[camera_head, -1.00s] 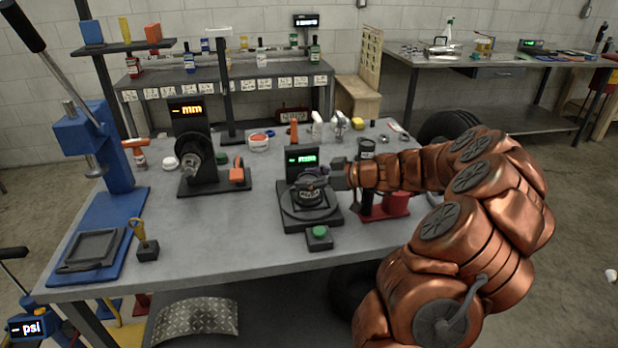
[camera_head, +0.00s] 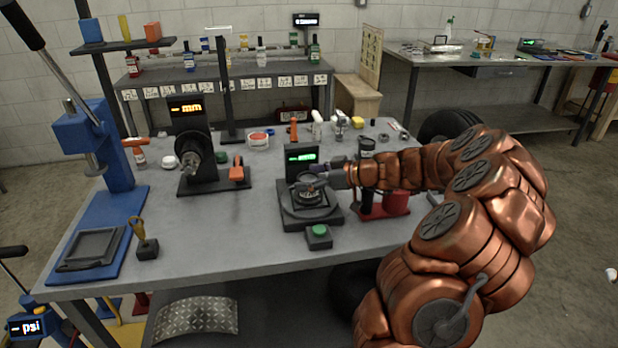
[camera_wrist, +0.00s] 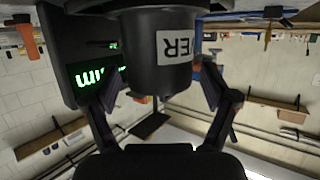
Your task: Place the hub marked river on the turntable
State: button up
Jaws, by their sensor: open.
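The hub (camera_wrist: 165,55) is a dark cylinder with a pale label; the letters VER show in the wrist view and the rest is cut off. In the head view the hub (camera_head: 310,196) sits on the turntable (camera_head: 325,217), partly hidden by my gripper. The turntable has a black base and a green-lit display (camera_head: 301,157). My gripper (camera_head: 308,182) reaches in from the right at the hub. In the wrist view its open fingers (camera_wrist: 163,95) stand on either side of the hub. Whether they touch it cannot be told.
A green button box (camera_head: 319,237) stands in front of the turntable. A red stand (camera_head: 385,205) is close on the right, under my arm. A gauge with an orange mm display (camera_head: 192,150) and a blue press (camera_head: 90,150) stand left. The table's front middle is clear.

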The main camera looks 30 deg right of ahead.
jog(key=b+v, duration=0.2)
jog(key=v, duration=1)
jog(key=a+g+y, duration=0.2)
jog(key=a+g, duration=0.3)
jog(key=a, duration=1.2)
jog(key=s+a+f+g+h, duration=0.1)
jog(key=s+a+g, duration=0.1)
jog(key=s+a, duration=0.3)
jog(key=s+a+f+g+h, duration=0.1)
jog(key=s+a+g, duration=0.15)
jog(key=a, duration=0.45)
jog(key=s+a+f+m+g+h, duration=0.25)
jog(key=s+a, duration=0.25)
jog(key=s, duration=0.5)
jog(key=s+d+f+m+h, duration=0.1)
jog(key=s+d+m+h, duration=0.1)
jog(key=s, duration=0.3)
jog(key=s+d+f+m+g+h, duration=0.1)
jog(key=s+d+f+m+h, duration=0.1)
jog(key=s, duration=0.4)
jog(key=shift+f+g+h, duration=0.3)
jog(key=shift+f+h, duration=0.05)
jog(key=shift+h, duration=0.1)
